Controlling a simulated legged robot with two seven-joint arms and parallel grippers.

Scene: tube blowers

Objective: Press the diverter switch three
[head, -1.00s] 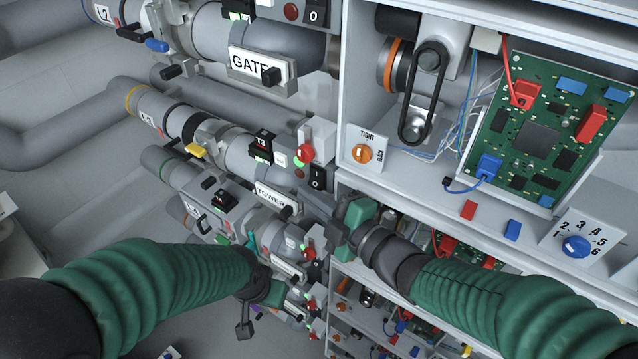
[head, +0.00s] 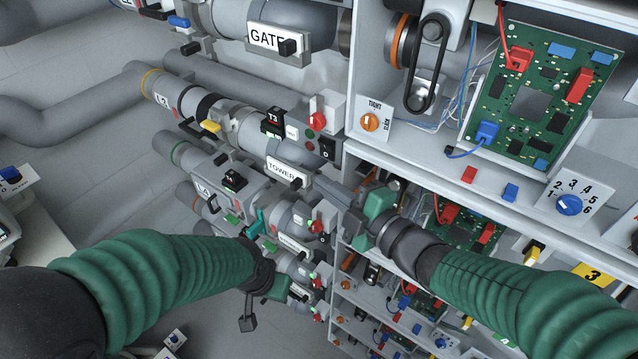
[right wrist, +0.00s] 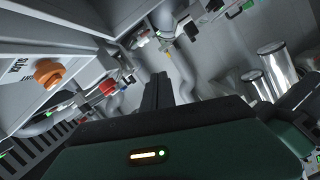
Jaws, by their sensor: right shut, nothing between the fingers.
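My right gripper (head: 335,190) is below the rocker, beside the TOWER label, and apart from the switch. In the right wrist view its dark fingers (right wrist: 157,90) are together and empty. My left gripper (head: 262,287) hangs low near the lower pipes; its fingers are not clear.
The open white cabinet (head: 397,148) stands right of the pipes, with an orange knob (head: 370,122), a belt and a green circuit board (head: 540,95). The TOWER plate (head: 284,172) sticks out near my right gripper. Lower pipes and switches crowd below.

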